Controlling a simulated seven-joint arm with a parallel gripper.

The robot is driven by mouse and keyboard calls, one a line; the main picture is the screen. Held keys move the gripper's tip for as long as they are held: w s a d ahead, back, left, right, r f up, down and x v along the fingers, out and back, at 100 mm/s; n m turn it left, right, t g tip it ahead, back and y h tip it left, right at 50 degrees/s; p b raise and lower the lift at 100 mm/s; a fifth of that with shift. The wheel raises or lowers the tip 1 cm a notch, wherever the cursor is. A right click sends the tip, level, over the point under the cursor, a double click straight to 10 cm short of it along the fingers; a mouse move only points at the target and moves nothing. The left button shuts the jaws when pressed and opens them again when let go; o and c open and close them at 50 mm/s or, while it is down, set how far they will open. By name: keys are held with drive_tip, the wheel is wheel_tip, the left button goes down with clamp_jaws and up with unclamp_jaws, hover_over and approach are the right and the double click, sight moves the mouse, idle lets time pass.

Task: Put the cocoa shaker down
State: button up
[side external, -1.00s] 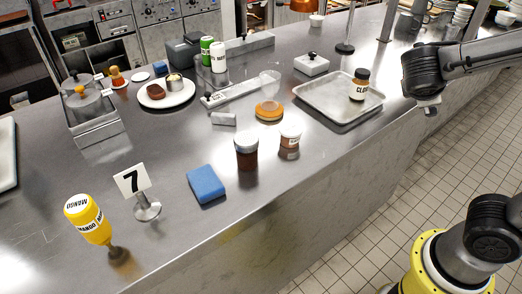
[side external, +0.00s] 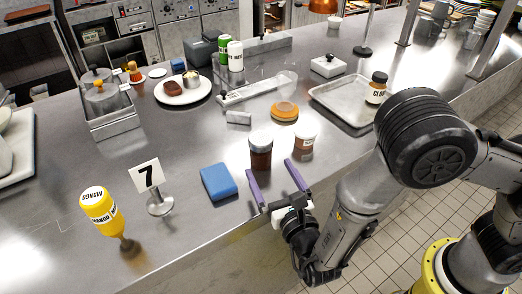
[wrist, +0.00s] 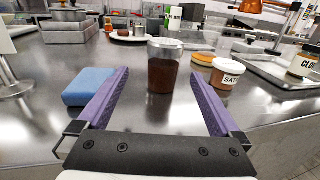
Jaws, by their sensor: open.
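A dark brown jar with a pale, translucent top (side external: 260,151), which I take to be the cocoa shaker, stands upright on the steel counter. It shows no readable label. It also stands ahead in the wrist view (wrist: 162,72). My gripper (side external: 271,168) is open, its two purple fingers spread wide and pointing at the jar from the counter's front edge. In the wrist view the jar appears between the fingertips (wrist: 159,75) and just beyond them. Nothing is held.
A small white-labelled jar (side external: 305,146) stands close right of the brown jar. A blue sponge (side external: 218,182) lies to the left. Behind are an orange-brown disc (side external: 285,112) and a small grey block (side external: 239,118). A metal tray (side external: 340,107) holds a labelled jar (side external: 377,87).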

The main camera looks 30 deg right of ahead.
sight(263, 155)
drive_tip(key=x, duration=0.6)
drive_tip(key=shift+w+d, duration=0.1)
drive_tip(key=shift+w, duration=0.1)
drive_tip(key=shift+d+r+x, duration=0.15)
drive_tip(key=shift+x, duration=1.15)
drive_tip(key=shift+d+r+x, duration=0.1)
drive_tip(key=shift+r+x, duration=0.05)
drive_tip(key=shift+x, duration=1.2)
drive_tip(key=shift+s, duration=0.1)
clamp_jaws()
